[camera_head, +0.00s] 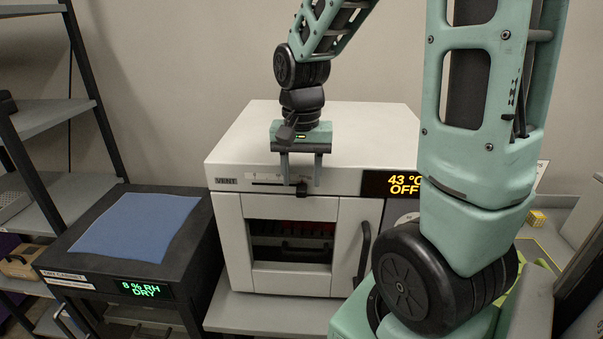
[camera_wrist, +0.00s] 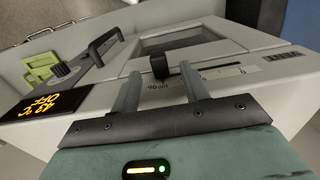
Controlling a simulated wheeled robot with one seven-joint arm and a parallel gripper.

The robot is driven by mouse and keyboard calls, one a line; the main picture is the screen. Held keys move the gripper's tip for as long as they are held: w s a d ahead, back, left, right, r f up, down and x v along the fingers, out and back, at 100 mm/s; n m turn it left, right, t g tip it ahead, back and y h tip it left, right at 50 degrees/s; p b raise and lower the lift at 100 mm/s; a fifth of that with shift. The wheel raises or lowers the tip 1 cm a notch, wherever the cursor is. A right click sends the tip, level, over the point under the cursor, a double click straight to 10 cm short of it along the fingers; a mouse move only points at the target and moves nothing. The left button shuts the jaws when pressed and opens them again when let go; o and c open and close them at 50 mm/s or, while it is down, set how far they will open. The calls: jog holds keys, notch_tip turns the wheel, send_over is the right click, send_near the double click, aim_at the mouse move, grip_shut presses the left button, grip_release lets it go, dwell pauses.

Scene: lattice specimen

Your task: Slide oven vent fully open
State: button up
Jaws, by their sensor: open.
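The white oven (camera_head: 290,130) stands on a bench, with a VENT label (camera_head: 226,181) at the left of its front strip. A slot with markings runs right from the label. The dark vent knob (camera_head: 301,188) shows near the slot's right part in the head view; the wrist view also shows the knob (camera_wrist: 159,66). My gripper (camera_head: 302,180) points down at the front strip, open, with one finger on each side of the knob. In the wrist view the fingertips (camera_wrist: 160,70) flank the knob with gaps on both sides. Finger contact is not visible.
The oven's display (camera_head: 402,184) reads 43 °C OFF. Below the strip are a window (camera_head: 290,250) and a dark door handle (camera_head: 364,250). A black dry cabinet (camera_head: 140,245) with a blue mat stands left, and shelves (camera_head: 40,120) farther left. My arm hides the oven's right side.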

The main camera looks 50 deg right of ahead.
aim_at(301, 187)
jog(key=shift+r+p, duration=1.7)
jog(key=shift+r, duration=0.45)
jog(key=shift+w+r+b, duration=0.1)
jog(key=shift+r+b, duration=0.2)
jog(key=shift+r, duration=0.15)
notch_tip(301, 187, up, 16)
jog(key=b, duration=0.4)
jog(key=shift+r, duration=0.2)
